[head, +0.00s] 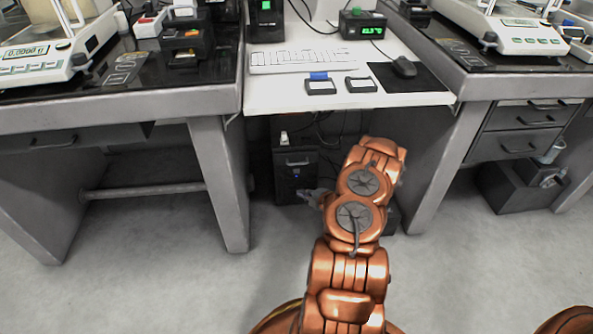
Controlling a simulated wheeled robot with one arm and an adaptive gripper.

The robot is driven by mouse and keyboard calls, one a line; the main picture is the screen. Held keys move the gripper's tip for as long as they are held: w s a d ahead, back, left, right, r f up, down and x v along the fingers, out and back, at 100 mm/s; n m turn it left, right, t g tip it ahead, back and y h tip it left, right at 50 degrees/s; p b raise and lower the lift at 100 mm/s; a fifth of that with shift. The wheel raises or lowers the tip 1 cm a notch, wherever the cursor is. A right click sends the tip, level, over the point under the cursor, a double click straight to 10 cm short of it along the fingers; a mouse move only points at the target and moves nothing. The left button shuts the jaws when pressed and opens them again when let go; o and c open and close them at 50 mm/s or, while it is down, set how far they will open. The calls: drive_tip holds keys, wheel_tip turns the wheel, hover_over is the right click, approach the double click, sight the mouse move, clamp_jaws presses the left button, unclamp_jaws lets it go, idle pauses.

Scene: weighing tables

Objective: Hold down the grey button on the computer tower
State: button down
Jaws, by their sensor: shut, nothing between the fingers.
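The computer tower (294,163) is a dark box standing on the floor under the white desk. Its front faces me, with a light bar near the top and a small blue light. The grey button is too small to make out for certain. My gripper (305,194) is at the lower right of the tower's front, shut and empty, with its fingers pointing left. I cannot tell whether its tips touch the front. My copper arm reaches in from the bottom and hides the space right of the tower.
The white desk (262,98) overhangs the tower, holding a keyboard (294,60), a mouse (404,67) and two small stamp-like pads. Grey table legs (219,185) stand left and right (432,170). Cables hang behind the tower. The floor in front is clear.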

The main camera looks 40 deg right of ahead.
sight(297, 171)
drive_tip(key=shift+w+a, duration=0.15)
drive_tip(key=shift+a, duration=0.05)
drive_tip(key=w+d+b, duration=0.2)
drive_tip(key=w+d, duration=0.3)
drive_tip(key=w, duration=0.2)
drive_tip(key=shift+d, duration=0.15)
idle(0.5)
drive_tip(key=shift+w+d, duration=0.1)
idle(1.3)
drive_tip(key=shift+w+d, duration=0.15)
drive_tip(key=shift+w, duration=0.2)
drive_tip(key=shift+w+d, duration=0.25)
idle(2.9)
